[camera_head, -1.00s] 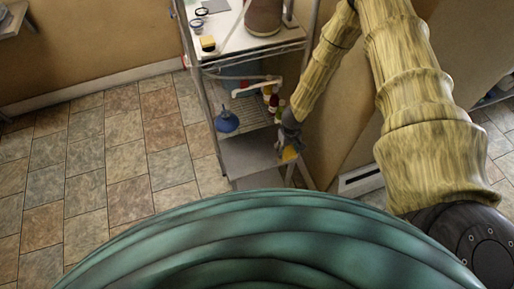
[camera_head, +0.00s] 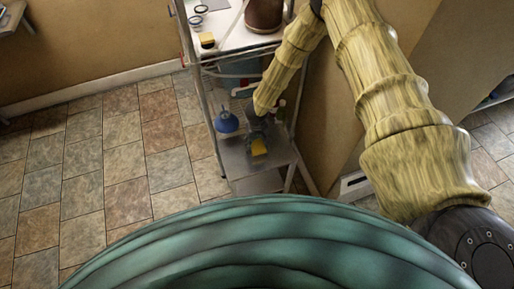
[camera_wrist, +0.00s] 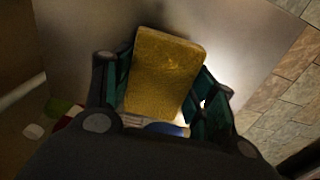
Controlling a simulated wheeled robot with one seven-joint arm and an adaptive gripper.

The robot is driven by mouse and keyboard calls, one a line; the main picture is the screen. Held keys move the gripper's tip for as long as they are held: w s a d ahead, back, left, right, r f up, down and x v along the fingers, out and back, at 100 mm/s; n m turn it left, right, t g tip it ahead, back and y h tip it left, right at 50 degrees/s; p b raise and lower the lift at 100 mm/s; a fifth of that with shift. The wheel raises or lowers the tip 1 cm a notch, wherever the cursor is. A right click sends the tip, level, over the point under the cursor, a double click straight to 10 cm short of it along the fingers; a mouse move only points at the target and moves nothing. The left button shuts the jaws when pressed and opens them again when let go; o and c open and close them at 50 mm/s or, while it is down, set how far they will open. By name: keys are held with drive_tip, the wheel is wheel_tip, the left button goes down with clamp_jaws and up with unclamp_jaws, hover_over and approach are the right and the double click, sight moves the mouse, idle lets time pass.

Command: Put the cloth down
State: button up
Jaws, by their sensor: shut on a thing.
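The yellow cloth (camera_wrist: 166,72) is a flat, block-like piece between the two dark green fingers of my gripper (camera_wrist: 162,88) in the wrist view. My gripper is shut on it. In the head view the cloth (camera_head: 259,147) shows as a small yellow patch at the end of my gripper (camera_head: 257,138), over the grey lower shelf (camera_head: 262,178) of the rack. I cannot tell whether the cloth touches the shelf.
A blue funnel-like thing (camera_head: 227,121) is at the left of the gripper. The upper shelf (camera_head: 228,24) holds a brown pot (camera_head: 264,14), a small yellow-topped block (camera_head: 207,38) and rings. Rack posts stand close around the arm. The lower shelf's front is bare.

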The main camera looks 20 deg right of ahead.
sight(257, 144)
drive_tip(key=shift+f+b, duration=0.35)
drive_tip(key=shift+f, duration=0.9)
drive_tip(key=shift+f, duration=0.2)
drive_tip(key=o, duration=1.2)
drive_tip(key=shift+c, duration=0.2)
drive_tip(key=shift+r, duration=0.15)
wheel_tip(257, 144, up, 12)
drive_tip(key=shift+r+b, duration=0.1)
drive_tip(key=shift+b, duration=0.6)
